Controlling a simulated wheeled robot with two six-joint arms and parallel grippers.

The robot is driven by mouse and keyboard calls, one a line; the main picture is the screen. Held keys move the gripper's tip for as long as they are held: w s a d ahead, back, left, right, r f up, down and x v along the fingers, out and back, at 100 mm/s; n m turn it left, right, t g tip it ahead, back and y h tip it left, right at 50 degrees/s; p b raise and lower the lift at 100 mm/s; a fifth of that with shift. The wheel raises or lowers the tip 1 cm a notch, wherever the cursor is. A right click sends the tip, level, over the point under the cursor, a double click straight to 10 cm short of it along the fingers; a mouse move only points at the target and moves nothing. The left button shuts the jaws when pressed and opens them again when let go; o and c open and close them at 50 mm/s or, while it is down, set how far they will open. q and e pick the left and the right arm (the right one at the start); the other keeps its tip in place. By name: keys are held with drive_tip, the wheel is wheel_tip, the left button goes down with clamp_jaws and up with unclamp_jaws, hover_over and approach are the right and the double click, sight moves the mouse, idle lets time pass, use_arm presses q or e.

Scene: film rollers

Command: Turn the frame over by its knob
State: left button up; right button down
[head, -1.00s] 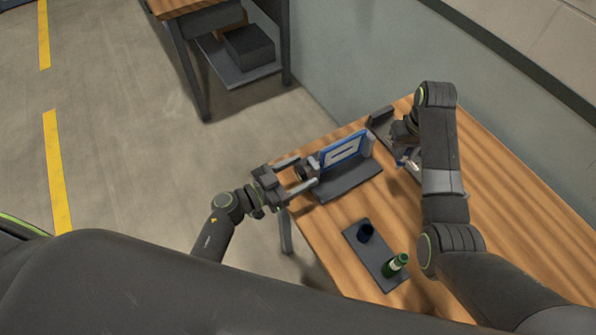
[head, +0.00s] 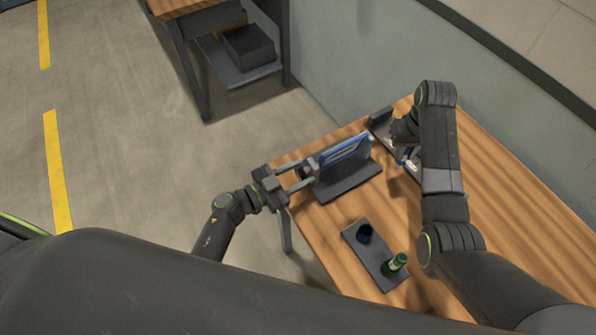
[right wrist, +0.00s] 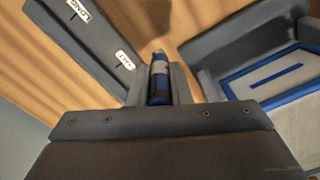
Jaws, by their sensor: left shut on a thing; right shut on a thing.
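The blue-edged frame (head: 346,152) with a pale panel sits tilted in its dark stand (head: 346,188), its face partly turned away. It also shows at the right of the right wrist view (right wrist: 282,76). My left gripper (head: 304,176) is shut on the dark knob (head: 310,167) at the frame's left end; its fingers partly hide the knob. My right gripper (head: 408,160) is over the table right of the frame, mostly hidden by its wrist. In the right wrist view it is shut on a blue-and-grey roller (right wrist: 160,82).
A dark rack with white labels, one reading LONG (right wrist: 84,32), lies beside the right gripper. The table's right part is clear.

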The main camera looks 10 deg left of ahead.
use_arm(q)
drive_tip(key=m, duration=0.3)
drive_tip(key=shift+m, duration=0.3)
use_arm(e)
drive_tip(key=shift+r, duration=0.3)
use_arm(q)
drive_tip(key=m, duration=0.3)
drive_tip(key=shift+m, duration=0.3)
use_arm(e)
drive_tip(key=shift+f, duration=0.1)
use_arm(q)
drive_tip(key=m, duration=0.3)
drive_tip(key=shift+f+m, duration=0.1)
drive_tip(key=shift+m, duration=0.3)
use_arm(e)
drive_tip(key=shift+f, duration=0.35)
use_arm(q)
drive_tip(key=shift+m+b, duration=0.9)
drive_tip(key=shift+m, duration=1.4)
use_arm(e)
drive_tip(key=shift+f, duration=0.65)
use_arm(q)
drive_tip(key=o, duration=1)
use_arm(e)
drive_tip(key=shift+r, duration=0.1)
use_arm(q)
drive_tip(key=shift+v, duration=6.05)
